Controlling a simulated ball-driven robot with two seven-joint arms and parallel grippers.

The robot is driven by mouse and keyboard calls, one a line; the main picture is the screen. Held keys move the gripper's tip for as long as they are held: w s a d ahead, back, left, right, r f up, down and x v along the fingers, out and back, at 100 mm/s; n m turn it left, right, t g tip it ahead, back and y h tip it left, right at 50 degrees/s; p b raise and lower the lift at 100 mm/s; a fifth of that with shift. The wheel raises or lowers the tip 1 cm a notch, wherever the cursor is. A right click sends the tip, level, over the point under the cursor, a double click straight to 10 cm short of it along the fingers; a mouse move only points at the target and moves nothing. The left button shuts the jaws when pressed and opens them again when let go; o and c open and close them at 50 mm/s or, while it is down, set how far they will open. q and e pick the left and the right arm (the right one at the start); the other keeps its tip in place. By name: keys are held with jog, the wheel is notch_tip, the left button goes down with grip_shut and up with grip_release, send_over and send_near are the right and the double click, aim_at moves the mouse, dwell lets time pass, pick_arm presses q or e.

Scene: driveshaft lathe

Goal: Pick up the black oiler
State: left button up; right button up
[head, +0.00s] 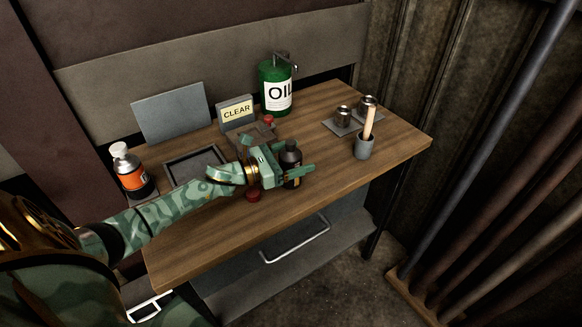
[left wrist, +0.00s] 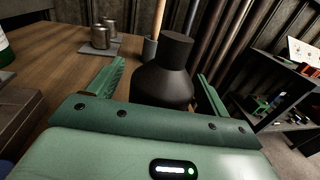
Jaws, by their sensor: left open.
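The black oiler (head: 291,160) is a small dark bottle with a cap, standing upright on the wooden table (head: 330,165). My left gripper (head: 305,172) is open, with its green fingers on either side of the oiler. In the left wrist view the oiler (left wrist: 165,75) stands between the two spread fingers, with a gap beside the left finger (left wrist: 107,77). Its lower part is hidden behind the gripper body. I cannot tell whether the right finger (left wrist: 212,98) touches it. My right gripper is not in view.
A green oil can (head: 275,88), a CLEAR sign (head: 237,112), and an orange bottle (head: 131,172) stand on the table. A grey cup with a wooden handle (head: 364,148) and metal cylinders (head: 343,117) are at the right.

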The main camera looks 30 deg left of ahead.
pick_arm(q)
jog(key=shift+w+d, duration=0.2)
jog(key=shift+w, duration=0.1)
jog(key=c, duration=1.1)
jog(key=shift+r, duration=0.1)
jog(key=shift+c, duration=0.2)
